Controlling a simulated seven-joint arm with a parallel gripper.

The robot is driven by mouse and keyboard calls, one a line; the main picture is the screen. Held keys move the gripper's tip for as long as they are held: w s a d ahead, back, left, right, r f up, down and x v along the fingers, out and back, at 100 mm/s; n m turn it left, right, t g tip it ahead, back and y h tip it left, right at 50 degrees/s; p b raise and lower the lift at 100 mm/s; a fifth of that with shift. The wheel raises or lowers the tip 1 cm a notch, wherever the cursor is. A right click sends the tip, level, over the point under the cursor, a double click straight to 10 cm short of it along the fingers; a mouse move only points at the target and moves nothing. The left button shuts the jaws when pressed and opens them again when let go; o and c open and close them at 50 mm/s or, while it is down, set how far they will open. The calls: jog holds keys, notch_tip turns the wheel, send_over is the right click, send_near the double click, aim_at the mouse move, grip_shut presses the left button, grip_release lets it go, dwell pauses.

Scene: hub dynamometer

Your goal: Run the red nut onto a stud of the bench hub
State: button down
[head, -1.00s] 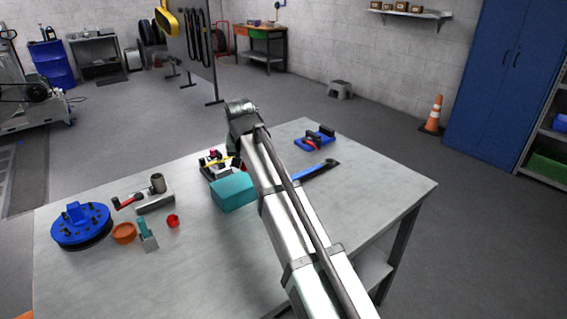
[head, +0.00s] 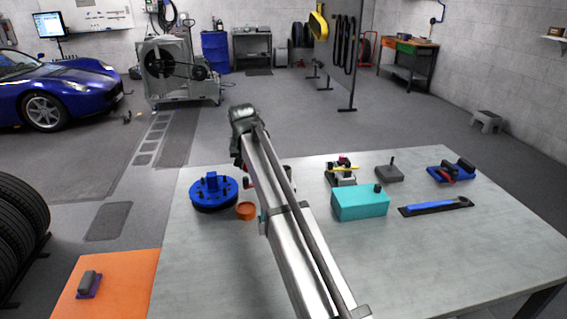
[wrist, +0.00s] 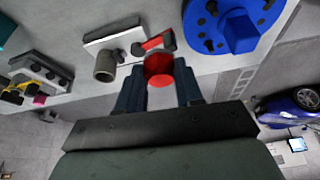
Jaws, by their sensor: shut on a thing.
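The bench hub (head: 213,190) is a blue disc with dark studs and a blue block in its middle, at the left of the table. It also shows at the top of the wrist view (wrist: 207,33). The red nut (wrist: 159,68) is between my gripper's fingers (wrist: 159,86) in the wrist view. My gripper is shut on it, apart from the hub, which lies above and to the right in that view. In the head view my arm hides the nut and fingertips.
A grey block with a dark cup (wrist: 106,66) and a red-handled tool (wrist: 156,43) are close to the nut in the wrist view.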

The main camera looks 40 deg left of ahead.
jog(key=s+a+n, duration=0.1)
jog(key=s+a, duration=0.4)
jog(key=a, duration=0.2)
jog(key=shift+s+f, duration=0.2)
jog(key=shift+f, duration=0.05)
jog(key=shift+f, duration=0.1)
jog(key=shift+d+f, duration=0.1)
jog(key=shift+f, duration=2.55)
jog(key=shift+f, duration=1.25)
jog(key=c, duration=0.7)
grip_release()
jog(key=shift+o, duration=0.2)
jog(key=shift+r, duration=0.1)
